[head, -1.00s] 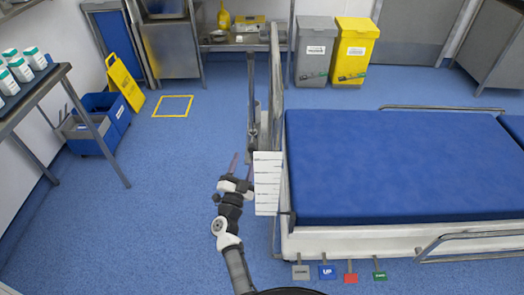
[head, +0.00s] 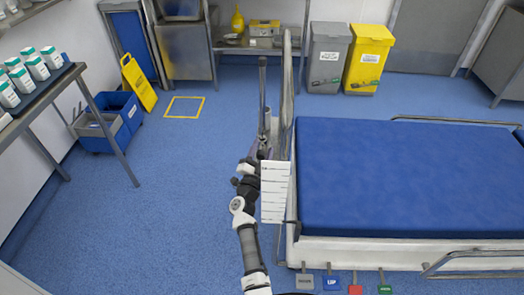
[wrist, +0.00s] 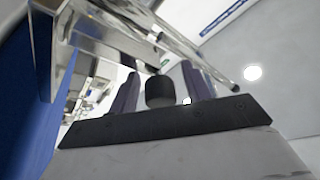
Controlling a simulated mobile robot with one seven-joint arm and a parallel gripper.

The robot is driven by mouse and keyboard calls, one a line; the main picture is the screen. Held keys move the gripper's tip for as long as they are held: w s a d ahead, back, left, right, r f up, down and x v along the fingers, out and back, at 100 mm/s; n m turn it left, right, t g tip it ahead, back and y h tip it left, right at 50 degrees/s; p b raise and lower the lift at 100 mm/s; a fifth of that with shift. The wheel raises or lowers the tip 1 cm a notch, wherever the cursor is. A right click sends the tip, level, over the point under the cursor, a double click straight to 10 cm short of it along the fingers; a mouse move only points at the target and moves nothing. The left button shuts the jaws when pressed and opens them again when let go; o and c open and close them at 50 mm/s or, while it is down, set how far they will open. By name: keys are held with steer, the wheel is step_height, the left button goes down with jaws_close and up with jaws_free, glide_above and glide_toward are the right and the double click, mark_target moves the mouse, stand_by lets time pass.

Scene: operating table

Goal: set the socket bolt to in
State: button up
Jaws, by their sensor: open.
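My gripper (head: 259,157) is beside the left end of the bed, next to the upright metal post (head: 263,90) and its clamp. In the wrist view my gripper (wrist: 157,80) has its two purple-grey fingers apart. A short black cylindrical knob (wrist: 160,92) shows between them, with a gap on each side; it looks like the head of the socket bolt. The frames do not show clearly whether the bolt is in or out. In the head view the knob is hidden by my gripper and the white label strip (head: 275,192).
The bed with its blue mattress (head: 390,180) stands to the right, its end rail (head: 287,95) close to my gripper. Coloured pedals (head: 332,283) are at its near edge. A side table (head: 40,100) with bottles stands left.

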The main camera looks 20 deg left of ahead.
jaws_close()
steer(key=shift+w+a+b, duration=0.2)
steer(key=shift+w, duration=0.5)
steer(key=shift+w+a+b, duration=0.15)
steer(key=shift+w+a, duration=0.05)
steer(key=shift+w, duration=0.45)
jaws_free()
steer(key=b+v, duration=0.1)
steer(key=v, duration=1.2)
steer(key=shift+s, duration=0.35)
steer(key=shift+a, duration=0.1)
